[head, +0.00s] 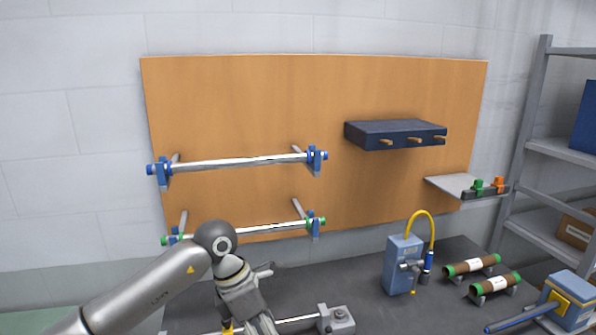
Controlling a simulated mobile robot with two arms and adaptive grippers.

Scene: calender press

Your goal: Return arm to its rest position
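My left arm comes in from the lower left, and its wrist bends down in front of the bench. My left gripper (262,324) points down at the bottom edge of the head view. Its fingertips are cut off or hidden, so I cannot tell whether it is open or what it holds. My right gripper is not in view.
A rod with a grey end block (336,319) lies near the gripper. A blue device (402,264) with a yellow hose and two green-ended rollers (472,265) stand on the dark bench (350,280). Two silver bars (235,162) hang on the wooden board (250,100). Shelving (520,150) stands right.

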